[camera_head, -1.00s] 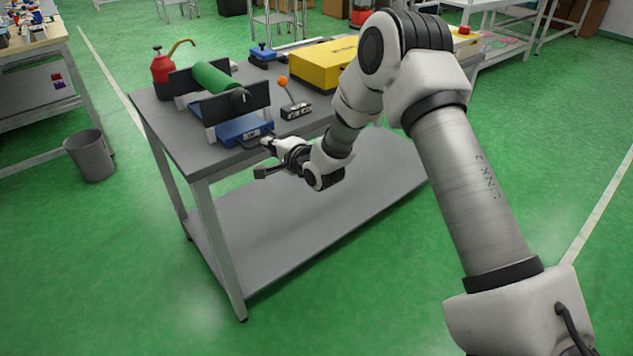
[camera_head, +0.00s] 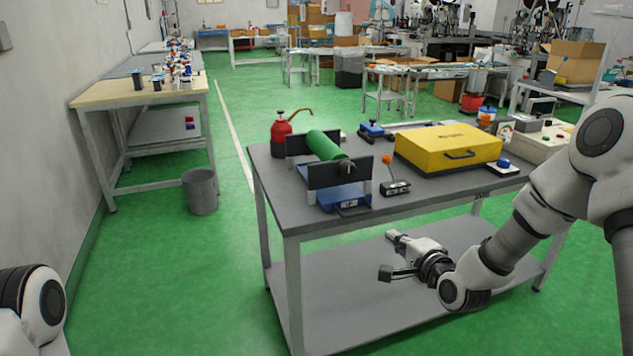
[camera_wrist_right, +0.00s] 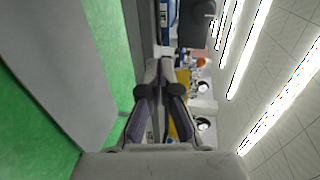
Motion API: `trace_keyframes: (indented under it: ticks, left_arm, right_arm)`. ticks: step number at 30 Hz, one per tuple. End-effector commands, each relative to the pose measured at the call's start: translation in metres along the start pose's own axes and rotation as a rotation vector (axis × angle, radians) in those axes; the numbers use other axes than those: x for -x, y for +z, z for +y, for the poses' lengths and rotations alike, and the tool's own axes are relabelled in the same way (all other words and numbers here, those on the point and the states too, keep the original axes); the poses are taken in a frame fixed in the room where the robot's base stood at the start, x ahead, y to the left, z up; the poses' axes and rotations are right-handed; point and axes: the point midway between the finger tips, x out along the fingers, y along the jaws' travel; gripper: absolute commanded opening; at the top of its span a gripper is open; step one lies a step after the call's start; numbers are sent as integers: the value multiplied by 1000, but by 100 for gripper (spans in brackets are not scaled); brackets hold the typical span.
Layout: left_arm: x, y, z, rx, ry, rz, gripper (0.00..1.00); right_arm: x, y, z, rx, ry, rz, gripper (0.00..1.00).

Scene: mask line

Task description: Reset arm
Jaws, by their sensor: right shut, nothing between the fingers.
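My right gripper (camera_head: 396,239) is in front of the workbench (camera_head: 430,198), below its top surface and over the level of its lower shelf. In the right wrist view the fingers (camera_wrist_right: 160,68) point toward the bench side. Of my left arm only a rounded white and black joint shows at the lower left of the head view. My left gripper is out of the picture.
The bench holds a green cylinder (camera_head: 325,145) on a dark-sided stand, a yellow case (camera_head: 447,147), a red can (camera_head: 282,134) and an orange-knobbed lever (camera_head: 387,161). A grey bin (camera_head: 200,191) stands on the floor.

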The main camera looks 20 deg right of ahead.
Motion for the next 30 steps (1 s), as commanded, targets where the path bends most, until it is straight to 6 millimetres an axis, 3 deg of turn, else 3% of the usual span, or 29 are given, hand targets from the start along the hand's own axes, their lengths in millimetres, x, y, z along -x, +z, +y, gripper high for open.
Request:
trace_keyframes:
  ticks: [4,8,11,12,14,15,18,22,25,30]
  left_arm:
    - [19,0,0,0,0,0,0]
    - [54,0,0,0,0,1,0]
    - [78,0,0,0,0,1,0]
    - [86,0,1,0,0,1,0]
    - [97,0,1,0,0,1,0]
    - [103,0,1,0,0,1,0]
    - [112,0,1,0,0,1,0]
    - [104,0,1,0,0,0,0]
    - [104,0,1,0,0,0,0]
    - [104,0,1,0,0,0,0]
  right_arm:
    - [3,8,20,14,73,-16,0]
    - [29,49,87,63,292,-84,0]
    - [79,82,156,178,539,-156,0]
    - [105,93,181,255,637,-197,0]
    - [148,106,214,389,782,-278,0]
    - [179,113,232,491,876,-349,0]
    - [259,122,263,787,1078,-593,0]
    - [296,116,274,1059,1139,-846,0]
    - [301,115,275,1163,1116,-950,0]
    - [301,115,275,1186,1105,-970,0]
